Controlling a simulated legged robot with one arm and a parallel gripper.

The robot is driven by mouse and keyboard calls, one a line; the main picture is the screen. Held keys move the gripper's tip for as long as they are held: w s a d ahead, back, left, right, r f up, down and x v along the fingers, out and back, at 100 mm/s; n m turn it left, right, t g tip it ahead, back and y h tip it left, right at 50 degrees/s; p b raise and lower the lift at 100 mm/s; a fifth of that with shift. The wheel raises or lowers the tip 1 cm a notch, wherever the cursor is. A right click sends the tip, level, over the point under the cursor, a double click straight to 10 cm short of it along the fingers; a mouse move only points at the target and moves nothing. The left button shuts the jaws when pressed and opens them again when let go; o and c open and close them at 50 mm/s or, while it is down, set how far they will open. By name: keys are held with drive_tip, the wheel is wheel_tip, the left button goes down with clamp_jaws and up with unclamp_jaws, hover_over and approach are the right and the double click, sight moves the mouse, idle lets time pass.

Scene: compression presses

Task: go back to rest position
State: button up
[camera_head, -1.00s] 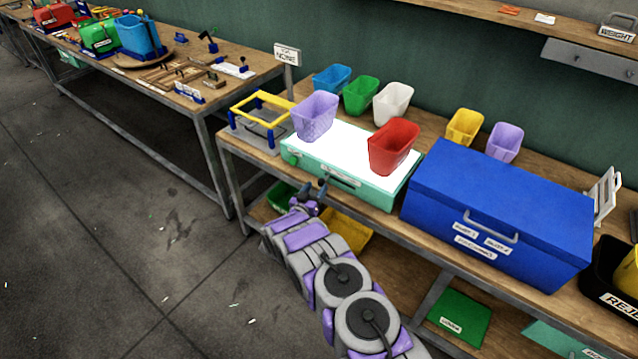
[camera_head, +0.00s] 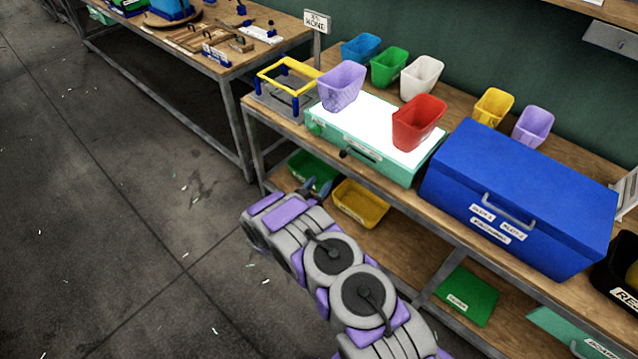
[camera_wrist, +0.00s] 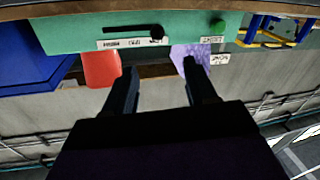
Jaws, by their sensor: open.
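My gripper (camera_wrist: 160,92) shows in the wrist view with its two dark fingers spread apart and nothing between them. In the head view my gripper (camera_head: 318,187) is mostly hidden behind my arm, in front of the bench and below its top edge. A teal light box (camera_head: 362,158) with a glowing white top stands on the bench beyond the gripper. A purple bin (camera_head: 342,87) and a red bin (camera_head: 418,122) stand on it. The wrist view shows the light box (camera_wrist: 75,32), red bin (camera_wrist: 100,70) and purple bin (camera_wrist: 188,58) upside down.
A big blue box (camera_head: 520,200) stands right of the light box. A yellow-framed fixture (camera_head: 290,78) stands left of it. On the lower shelf are a green bin (camera_head: 310,168) and a yellow bin (camera_head: 360,203). The floor (camera_head: 130,220) at left is open.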

idle(0.3)
drive_tip(key=w+a+r+n+g+y, duration=0.1)
drive_tip(key=w+r+y, duration=0.2)
drive_tip(key=r, duration=0.3)
drive_tip(key=w+a+r+g+y, duration=0.1)
drive_tip(key=w+a+r+y, duration=0.15)
drive_tip(key=r, duration=0.35)
drive_tip(key=s+r+n+g+y, duration=0.2)
drive_tip(key=s+r+g+y, duration=0.25)
drive_tip(key=s+r, duration=0.4)
drive_tip(key=s+d+r+g, duration=0.3)
drive_tip(key=s+d+r, duration=0.1)
drive_tip(key=s, duration=1.2)
drive_tip(key=s+d+r+n+g, duration=0.1)
drive_tip(key=s+d+r+g, duration=0.3)
drive_tip(key=s, duration=1.2)
drive_tip(key=s+d+r+g, duration=0.3)
drive_tip(key=s+d+r, duration=0.1)
drive_tip(key=s, duration=1.2)
drive_tip(key=shift+d+r+n, duration=0.25)
drive_tip(key=shift+d+n, duration=0.05)
drive_tip(key=shift+d, duration=0.35)
